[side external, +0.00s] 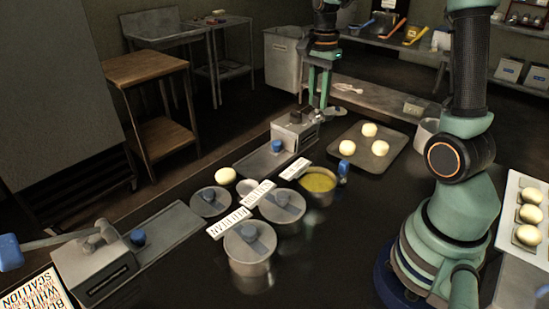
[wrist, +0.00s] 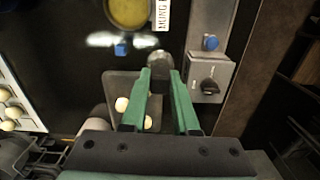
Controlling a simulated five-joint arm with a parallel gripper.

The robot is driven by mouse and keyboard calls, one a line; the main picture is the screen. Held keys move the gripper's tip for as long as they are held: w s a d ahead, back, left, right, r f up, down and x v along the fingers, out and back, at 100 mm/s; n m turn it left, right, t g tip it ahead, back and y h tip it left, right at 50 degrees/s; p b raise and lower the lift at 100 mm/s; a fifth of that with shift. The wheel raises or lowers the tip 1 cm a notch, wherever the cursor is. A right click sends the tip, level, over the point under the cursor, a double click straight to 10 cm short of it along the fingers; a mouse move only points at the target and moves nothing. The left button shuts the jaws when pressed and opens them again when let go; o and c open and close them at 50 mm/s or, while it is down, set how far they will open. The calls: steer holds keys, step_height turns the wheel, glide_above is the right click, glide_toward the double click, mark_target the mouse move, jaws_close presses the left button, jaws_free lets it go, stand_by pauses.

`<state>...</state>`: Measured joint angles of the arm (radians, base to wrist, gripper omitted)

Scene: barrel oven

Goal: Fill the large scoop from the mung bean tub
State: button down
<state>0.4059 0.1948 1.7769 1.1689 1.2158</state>
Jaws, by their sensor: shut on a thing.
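The mung bean tub (side external: 320,198) is a round metal pot, open, with yellow contents. It also shows at the top of the wrist view (wrist: 128,12), beside a white label reading "MUNG B", partly cut off. My gripper (side external: 322,106) is above the far part of the counter, beyond the tub and apart from it. In the wrist view its green fingers (wrist: 160,76) are shut on the large scoop (wrist: 160,60), whose rounded metal part shows just beyond the fingertips. The scoop's handle is mostly hidden, and I cannot see whether its bowl is empty.
Lidded pots (side external: 250,262) with labels stand left of the tub. A blue-ended piece (side external: 344,168) sits at the tub's right side. A metal box with a knob (side external: 294,132) is close to my gripper. A tray (side external: 384,157) with several pale buns lies right of it.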

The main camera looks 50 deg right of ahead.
step_height(320, 180, up, 2)
steer(key=shift+r, duration=0.25)
steer(key=shift+s+a+r, duration=0.1)
steer(key=shift+r, duration=0.05)
steer(key=shift+s+a+f, duration=1.1)
steer(key=shift+a+f, duration=0.2)
steer(key=shift+f, duration=1.1)
steer(key=shift+s+a+f, duration=1.15)
steer(key=shift+a+f, duration=0.15)
steer(key=shift+f, duration=1.15)
steer(key=shift+s+a+f, duration=1.1)
steer(key=shift+a+f, duration=0.2)
steer(key=shift+f, duration=1.1)
steer(key=shift+f, duration=0.6)
step_height(320, 180, up, 7)
